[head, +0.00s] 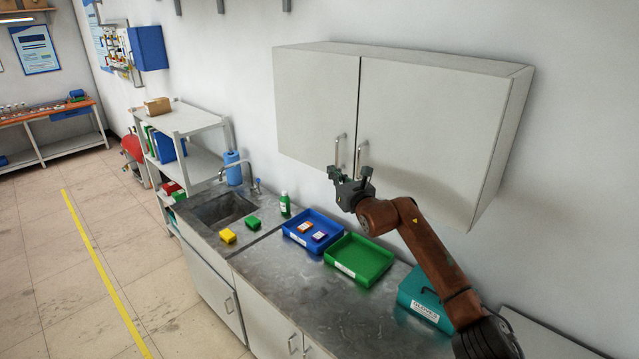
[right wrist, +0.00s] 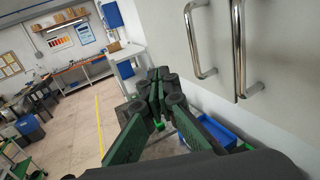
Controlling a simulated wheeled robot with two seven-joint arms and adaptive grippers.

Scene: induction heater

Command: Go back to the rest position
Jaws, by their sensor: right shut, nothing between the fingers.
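My right gripper (head: 338,176) is raised above the counter, just in front of the lower edge of the wall cabinet (head: 435,115). In the right wrist view its dark green fingers (right wrist: 157,78) are together with nothing between them. The cabinet's two doors look closed. Their metal handles (head: 361,157) are close to the gripper in the head view; in the right wrist view the handles (right wrist: 238,45) are to the right of the fingers, apart from them. My left gripper is not in view.
The counter (head: 290,285) holds a blue tray (head: 318,248) with small boxes, an empty green tray (head: 376,265), a teal glove box (head: 415,300), a green bottle (head: 285,204) and yellow and green sponges by the sink (head: 220,209). A shelf (head: 185,120) stands left. The floor is open.

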